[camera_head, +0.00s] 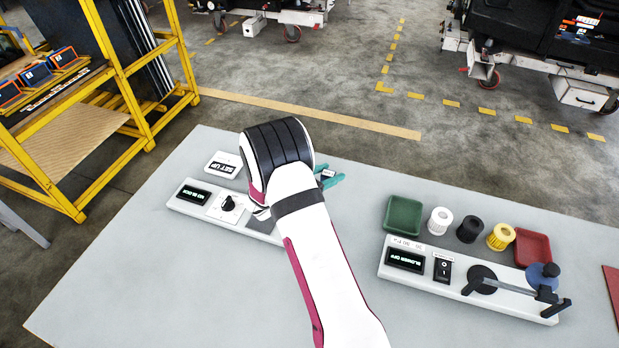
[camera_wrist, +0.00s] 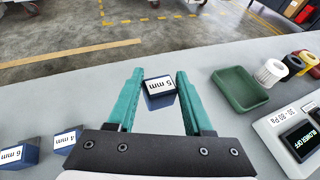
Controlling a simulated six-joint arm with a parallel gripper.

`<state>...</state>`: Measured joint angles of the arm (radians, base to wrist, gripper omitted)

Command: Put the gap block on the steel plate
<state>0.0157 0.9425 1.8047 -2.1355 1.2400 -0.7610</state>
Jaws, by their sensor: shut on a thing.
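The gap block in hand is dark blue with a white "5 mm" label (camera_wrist: 160,87). My gripper (camera_wrist: 158,90) has teal fingers on either side of it and is shut on it. In the head view my gripper (camera_head: 331,181) shows only partly past my wrist, with a little of the block (camera_head: 326,174). I cannot tell its height above the table. A grey patch (camera_head: 262,222), likely the steel plate, is on the left panel, partly hidden by my arm. Two other blocks, "4 mm" (camera_wrist: 67,140) and "6 mm" (camera_wrist: 18,154), stand at left in the wrist view.
The left panel has a display (camera_head: 194,194) reading "NO BLOCK" and a black knob (camera_head: 229,203). A "SET UP" sign (camera_head: 223,164) lies behind it. At right are a green tray (camera_head: 403,216), several spools, a red tray (camera_head: 532,248) and a blower panel (camera_head: 430,282).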

